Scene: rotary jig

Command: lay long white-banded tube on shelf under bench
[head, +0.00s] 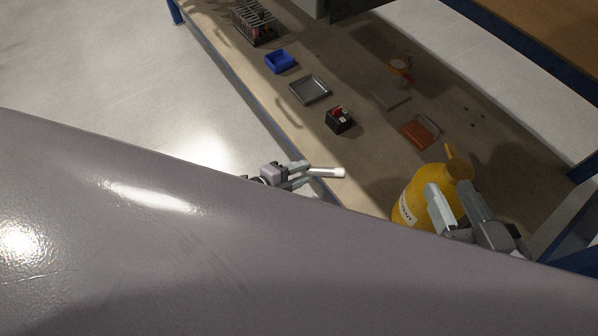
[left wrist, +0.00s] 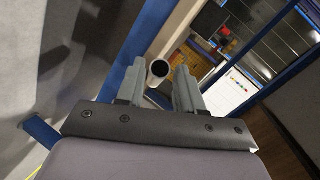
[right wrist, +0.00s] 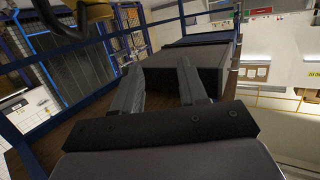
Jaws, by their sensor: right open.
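My left gripper (head: 308,174) is shut on a grey tube with a white end (head: 338,173). The tube sticks out to the right from between its fingers. In the left wrist view the tube's round, dark open end with a pale rim (left wrist: 158,70) shows between the fingers (left wrist: 155,82). The tube's full length is hidden. My right gripper (head: 455,200) is open, in front of a yellow bottle (head: 412,200). In the right wrist view its fingers (right wrist: 163,85) are apart with nothing between them. A long beige board (head: 275,100) bears small items; I cannot tell whether it is the shelf.
On the board stand a rack (head: 255,22), a blue bin (head: 279,61), a grey tray (head: 310,89), a black box with red (head: 339,121) and an orange item (head: 417,133). A brown surface with a blue edge (head: 550,28) lies upper right. Pale floor is open at left.

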